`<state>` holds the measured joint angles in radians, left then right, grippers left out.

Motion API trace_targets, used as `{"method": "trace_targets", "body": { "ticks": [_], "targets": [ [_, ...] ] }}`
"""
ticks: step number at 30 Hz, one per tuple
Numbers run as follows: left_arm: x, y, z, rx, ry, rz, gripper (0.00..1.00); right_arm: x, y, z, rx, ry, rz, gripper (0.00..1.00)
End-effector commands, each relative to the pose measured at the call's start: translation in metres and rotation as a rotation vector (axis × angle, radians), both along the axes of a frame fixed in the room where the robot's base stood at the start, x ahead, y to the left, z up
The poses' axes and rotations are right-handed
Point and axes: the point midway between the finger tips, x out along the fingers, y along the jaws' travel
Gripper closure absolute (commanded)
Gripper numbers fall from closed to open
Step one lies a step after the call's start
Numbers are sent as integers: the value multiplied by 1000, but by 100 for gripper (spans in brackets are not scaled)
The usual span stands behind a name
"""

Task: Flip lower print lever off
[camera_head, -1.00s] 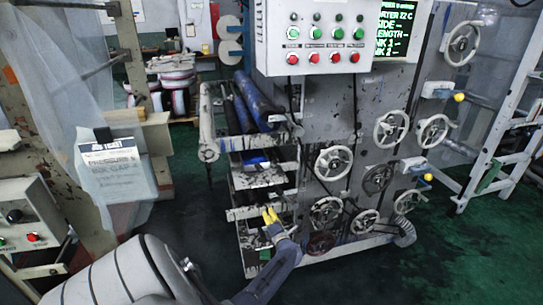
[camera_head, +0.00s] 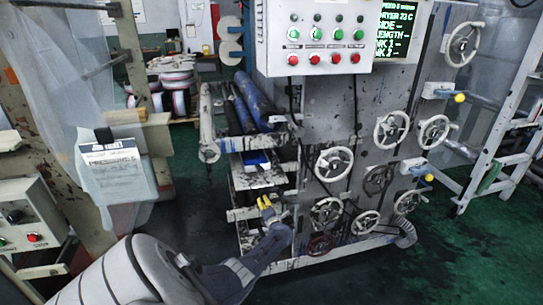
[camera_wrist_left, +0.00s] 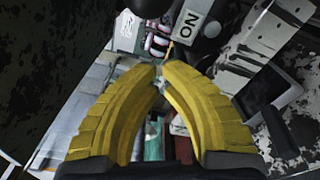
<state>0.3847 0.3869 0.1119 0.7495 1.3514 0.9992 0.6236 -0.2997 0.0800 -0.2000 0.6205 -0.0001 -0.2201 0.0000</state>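The machine's side has two white boxes with yellow knobs, an upper one (camera_head: 460,98) and a lower one (camera_head: 429,177). No print label is readable on either. My left gripper (camera_head: 264,203) has yellow fingers and is beside the lower left of the roller frame, well left of both knobs. In the left wrist view its fingertips (camera_wrist_left: 159,67) are close together with a narrow gap and no held object visible. My right gripper is not in view.
Handwheels (camera_head: 334,163) cover the machine's side below a button panel (camera_head: 318,38). Blue rollers (camera_head: 247,100) lie in the frame above my left gripper. A white rack (camera_head: 500,135) stands at right. Dark green floor (camera_head: 440,255) is clear at lower right.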

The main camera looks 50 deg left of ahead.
Motion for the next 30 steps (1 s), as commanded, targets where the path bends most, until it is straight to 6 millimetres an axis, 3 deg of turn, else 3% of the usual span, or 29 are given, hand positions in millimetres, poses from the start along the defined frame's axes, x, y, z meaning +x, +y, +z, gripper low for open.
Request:
{"method": "trace_targets", "body": {
  "ticks": [1, 12, 30],
  "targets": [
    [2, 5, 1, 1, 1, 1, 100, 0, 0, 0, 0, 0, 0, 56],
    [26, -19, 15, -1, -1, -1, 100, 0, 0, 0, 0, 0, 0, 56],
    [31, -24, 17, 2, 6, -4, 100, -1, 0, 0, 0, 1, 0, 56]
  ]
}}
